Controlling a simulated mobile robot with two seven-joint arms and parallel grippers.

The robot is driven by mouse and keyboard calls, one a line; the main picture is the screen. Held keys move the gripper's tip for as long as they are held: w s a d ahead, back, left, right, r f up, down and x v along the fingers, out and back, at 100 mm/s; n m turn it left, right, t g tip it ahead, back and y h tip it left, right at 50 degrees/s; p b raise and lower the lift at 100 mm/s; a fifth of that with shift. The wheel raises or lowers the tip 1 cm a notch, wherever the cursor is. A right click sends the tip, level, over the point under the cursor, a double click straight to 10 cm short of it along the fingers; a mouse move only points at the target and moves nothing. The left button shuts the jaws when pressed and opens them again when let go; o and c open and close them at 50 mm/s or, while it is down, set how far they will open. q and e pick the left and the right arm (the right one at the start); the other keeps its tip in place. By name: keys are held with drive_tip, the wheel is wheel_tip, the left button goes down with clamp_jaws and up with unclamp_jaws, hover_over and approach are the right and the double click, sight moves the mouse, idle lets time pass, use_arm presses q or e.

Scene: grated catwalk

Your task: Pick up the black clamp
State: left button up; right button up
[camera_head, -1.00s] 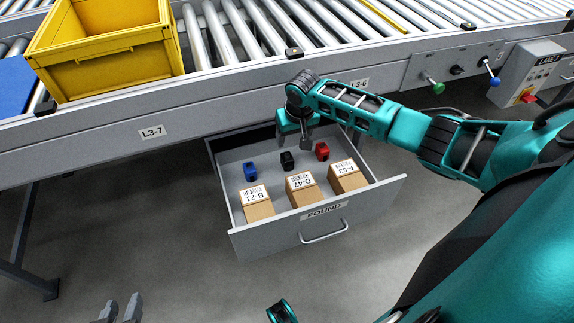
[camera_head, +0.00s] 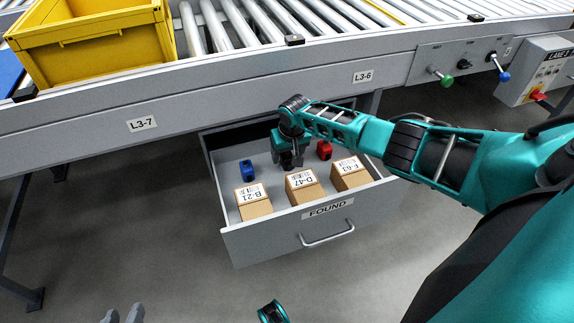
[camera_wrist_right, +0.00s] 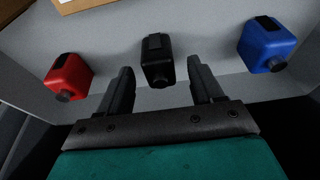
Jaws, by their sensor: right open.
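The black clamp (camera_wrist_right: 157,60) lies on the drawer floor between a red clamp (camera_wrist_right: 68,76) and a blue clamp (camera_wrist_right: 262,45). My right gripper (camera_wrist_right: 160,72) is open, its fingers pointing at the black clamp, one to each side in the right wrist view; contact cannot be told. In the head view my right gripper (camera_head: 290,160) covers the black clamp. The blue clamp (camera_head: 247,170) is left of it, the red clamp (camera_head: 324,150) right.
The grey drawer (camera_head: 275,232) is pulled out below the roller conveyor (camera_head: 232,30). Several labelled cartons, such as the middle carton (camera_head: 305,195), stand along its front. A yellow crate (camera_head: 95,50) sits on the conveyor. Floor in front is clear.

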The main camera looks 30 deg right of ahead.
drive_tip(key=c, duration=1.1)
drive_tip(key=shift+c, duration=0.2)
